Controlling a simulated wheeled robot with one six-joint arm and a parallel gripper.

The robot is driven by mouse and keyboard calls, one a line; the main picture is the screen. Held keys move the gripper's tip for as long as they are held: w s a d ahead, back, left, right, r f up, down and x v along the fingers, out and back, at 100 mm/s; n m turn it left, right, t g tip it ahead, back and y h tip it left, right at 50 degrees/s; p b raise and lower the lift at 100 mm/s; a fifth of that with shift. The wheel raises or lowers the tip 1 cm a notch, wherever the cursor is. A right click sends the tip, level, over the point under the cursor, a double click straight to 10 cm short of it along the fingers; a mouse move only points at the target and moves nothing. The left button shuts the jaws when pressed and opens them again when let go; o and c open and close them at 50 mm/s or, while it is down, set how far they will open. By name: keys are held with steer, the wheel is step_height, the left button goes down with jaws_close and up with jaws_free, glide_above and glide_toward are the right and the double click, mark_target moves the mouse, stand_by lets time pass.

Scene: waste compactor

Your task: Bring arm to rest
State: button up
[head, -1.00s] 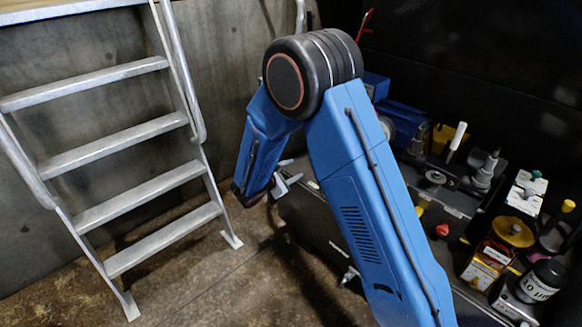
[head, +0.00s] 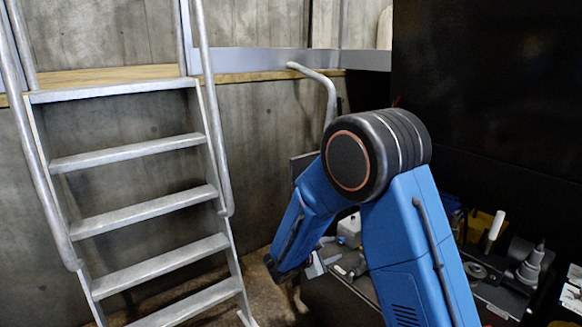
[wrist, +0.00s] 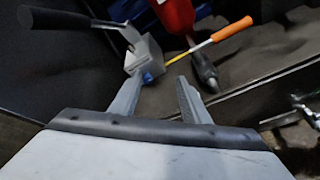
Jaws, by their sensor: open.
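My blue arm stands bent at its dark elbow joint in the head view. My gripper (wrist: 158,95) shows in the wrist view with its two grey fingers apart and nothing between them. In the head view only part of my gripper (head: 316,266) shows low beside the dark bench, partly hidden by my forearm. In the wrist view, a grey metal block with a blue tip (wrist: 145,55), an orange-handled tool (wrist: 222,35) and a red tool (wrist: 175,15) lie beyond the fingertips.
A metal stair (head: 150,225) stands at the left against a concrete wall (head: 262,150). A bench (head: 335,300) with several tools and a white-handled tool (head: 495,230) lies at the right. A black panel (head: 480,80) rises behind it. Some floor shows between stair and bench.

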steer(key=s+d+r+m+g+y, duration=0.1)
steer(key=s+d+r+m+g, duration=0.4)
steer(key=s+d, duration=0.45)
steer(key=s+d+r+m+g+y, duration=0.1)
steer(key=s+d+r+m+g, duration=0.1)
steer(key=s+d+r+m, duration=0.5)
steer(key=s+a+r+m+t+y, duration=0.1)
steer(key=s+r+m+y, duration=0.1)
steer(key=s, duration=1)
steer(key=s+a+r+m+t+y, duration=0.1)
steer(key=s+y, duration=0.5)
steer(key=s, duration=0.7)
steer(key=shift+s+a+r+m, duration=0.2)
steer(key=shift+a+r+m, duration=0.35)
steer(key=shift+r+m, duration=0.9)
steer(key=shift+f, duration=0.2)
